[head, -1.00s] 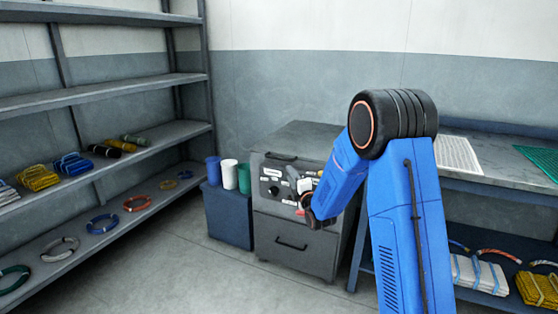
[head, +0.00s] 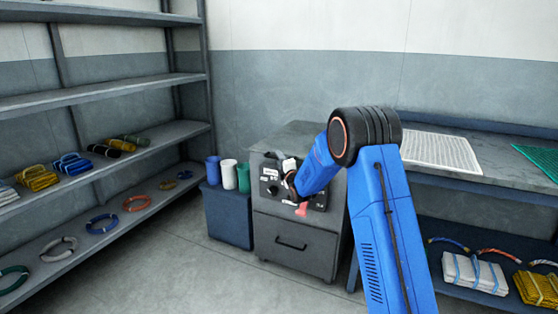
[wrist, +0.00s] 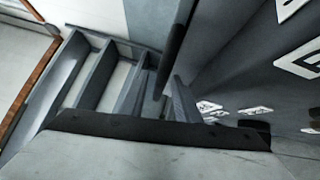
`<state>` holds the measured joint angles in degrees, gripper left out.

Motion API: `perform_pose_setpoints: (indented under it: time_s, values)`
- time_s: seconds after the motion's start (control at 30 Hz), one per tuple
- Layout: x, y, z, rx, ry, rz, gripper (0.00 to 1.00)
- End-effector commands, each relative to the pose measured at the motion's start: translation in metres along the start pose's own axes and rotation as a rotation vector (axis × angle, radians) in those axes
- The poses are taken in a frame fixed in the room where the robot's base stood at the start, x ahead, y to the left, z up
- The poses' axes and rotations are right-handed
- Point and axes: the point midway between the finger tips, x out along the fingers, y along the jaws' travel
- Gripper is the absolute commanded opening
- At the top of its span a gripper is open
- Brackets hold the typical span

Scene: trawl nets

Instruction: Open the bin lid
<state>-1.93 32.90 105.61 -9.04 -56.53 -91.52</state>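The bin is a grey cabinet (head: 290,240) against the back wall. Its lid (head: 310,133) forms the top and looks shut. My gripper (head: 287,166) is at the upper front of the cabinet, at the dark lid handle, which it largely hides in the head view. In the wrist view a dark bar (wrist: 173,50), seemingly the handle, runs down to my gripper (wrist: 160,100). The labelled front panel (wrist: 250,70) is on the right. Whether the fingers are closed on the bar is unclear.
A red piece (head: 301,209) sticks out from the panel. A workbench (head: 470,175) stands to the right, and shelves (head: 150,135) to the left. Floor in front is clear.

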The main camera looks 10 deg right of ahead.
Motion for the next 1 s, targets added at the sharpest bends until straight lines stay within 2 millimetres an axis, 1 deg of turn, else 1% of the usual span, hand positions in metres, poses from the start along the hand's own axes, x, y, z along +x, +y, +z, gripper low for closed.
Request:
perform_pose_setpoints:
  time_s: [0.27, 0.3, 0.37, 0.4, 0.63, 0.77, 0.87, 0.97, 1.0]
  values:
    - [0.001, 0.0, 0.0, 0.0, 0.0, 0.0, 0.29]
    - [0.001, 0.0, 0.0, 0.0, 0.0, 0.0, 0.2]
    - [0.001, 0.0, 0.0, 0.0, 0.0, 0.0, 0.06]
    - [0.001, 0.0, 0.0, 0.0, 0.0, 0.0, 0.0]
    - [0.001, 0.001, 0.0, 0.001, 0.0, -0.001, 0.0]
    - [0.004, 0.01, 0.002, 0.009, 0.001, -0.008, 0.0]
    - [0.007, 0.025, 0.004, 0.024, 0.001, -0.019, 0.0]
    - [0.011, 0.044, 0.007, 0.046, 0.002, -0.04, 0.0]
    - [0.013, 0.054, 0.009, 0.055, 0.002, -0.05, 0.0]
